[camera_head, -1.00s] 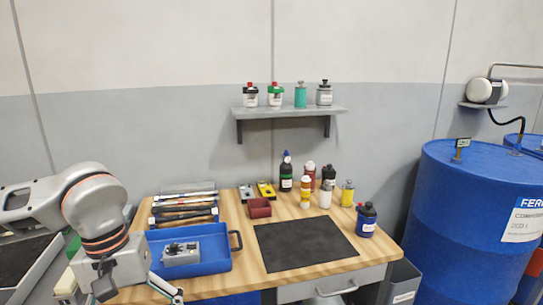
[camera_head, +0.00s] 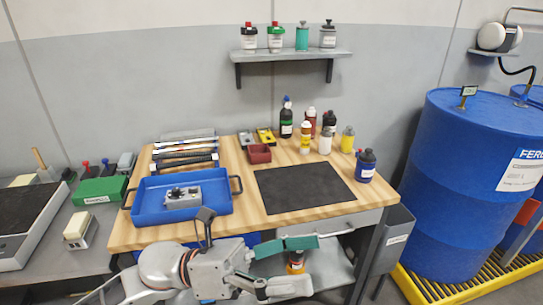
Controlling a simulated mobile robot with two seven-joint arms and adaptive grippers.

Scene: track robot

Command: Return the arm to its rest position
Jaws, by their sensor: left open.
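My left arm comes in low at the bottom of the head view. Its gripper (camera_head: 308,263) points right in front of the workbench's front edge, with its fingers spread apart and nothing held between them. A bottle with an orange label (camera_head: 296,264) shows between the fingers in the picture, on the bench's lower shelf; I cannot tell its distance from them. The blue tray (camera_head: 150,213) on the bench holds a grey metal part (camera_head: 183,197), clear of the gripper. My right gripper is out of view.
The wooden bench (camera_head: 240,228) carries a black mat (camera_head: 305,188), hand tools (camera_head: 184,158), a red bin (camera_head: 259,153) and several bottles. A green box (camera_head: 100,190) sits on the left side table. A blue drum (camera_head: 465,160) stands right. A grey bin (camera_head: 392,238) hangs beside the bench.

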